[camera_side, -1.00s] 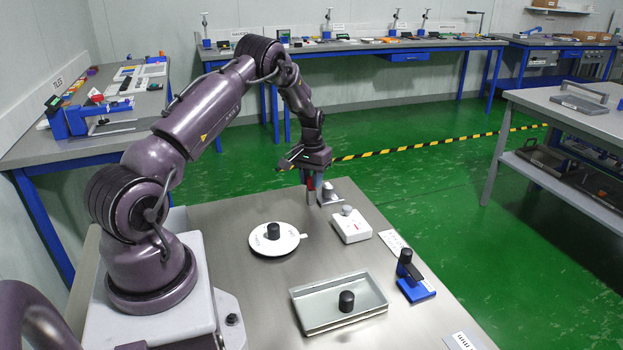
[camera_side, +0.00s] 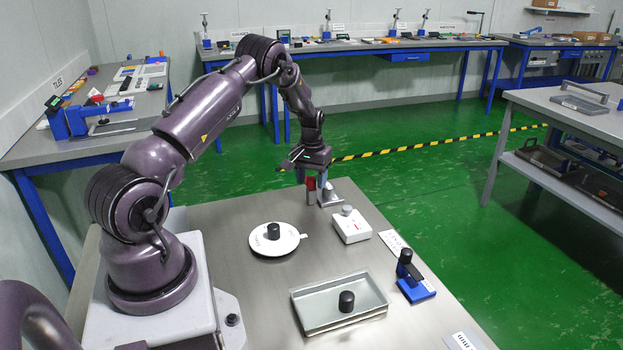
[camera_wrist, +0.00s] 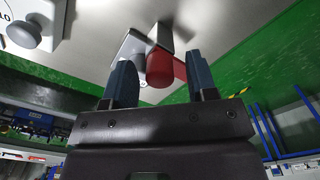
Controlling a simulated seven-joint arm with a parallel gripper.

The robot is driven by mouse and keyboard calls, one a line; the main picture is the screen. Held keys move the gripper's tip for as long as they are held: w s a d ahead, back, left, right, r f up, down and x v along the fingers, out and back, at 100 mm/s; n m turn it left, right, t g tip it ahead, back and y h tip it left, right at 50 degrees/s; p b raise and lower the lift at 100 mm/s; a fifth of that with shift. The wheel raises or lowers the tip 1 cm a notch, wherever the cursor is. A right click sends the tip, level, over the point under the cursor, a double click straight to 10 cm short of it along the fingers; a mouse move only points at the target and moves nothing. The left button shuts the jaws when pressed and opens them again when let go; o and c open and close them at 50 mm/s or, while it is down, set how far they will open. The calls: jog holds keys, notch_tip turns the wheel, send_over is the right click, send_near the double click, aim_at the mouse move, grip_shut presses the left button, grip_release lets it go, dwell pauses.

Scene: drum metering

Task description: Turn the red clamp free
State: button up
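The red clamp (camera_wrist: 160,68) shows in the wrist view as a red knob with a short arm reaching right, in front of a grey metal bracket (camera_wrist: 128,48). My gripper (camera_wrist: 161,72) is open, with one dark finger on each side of the red knob. A gap shows left of the knob; the right finger overlaps the red arm, and I cannot tell whether they touch. In the side view the clamp (camera_side: 310,183) is a small red patch by my gripper (camera_side: 313,182), beside the bracket (camera_side: 331,195) at the table's far edge.
A white box with a grey knob (camera_side: 351,228) stands close to the bracket. A white dial with a black knob (camera_side: 273,238), a grey tray (camera_side: 370,299) and a blue stand (camera_side: 418,291) are nearer. The table's middle is clear.

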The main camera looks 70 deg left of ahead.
aim_at(311, 178)
notch_tip(311, 178, up, 13)
dwell(0.6)
jog(key=s+d+r+m+t, duration=0.2)
jog(key=s+d+r, duration=0.3)
jog(key=d, duration=0.6)
jog(key=s+d+r+m+t, duration=0.1)
jog(key=s+d+r+m, duration=0.3)
jog(key=d, duration=0.8)
jog(key=s+d+r+m+t, duration=0.2)
jog(key=s+d+r, duration=0.5)
jog(key=d, duration=0.5)
jog(key=shift+s+r+m+t, duration=0.3)
jog(key=shift+s+m, duration=0.3)
jog(key=shift+s, duration=0.1)
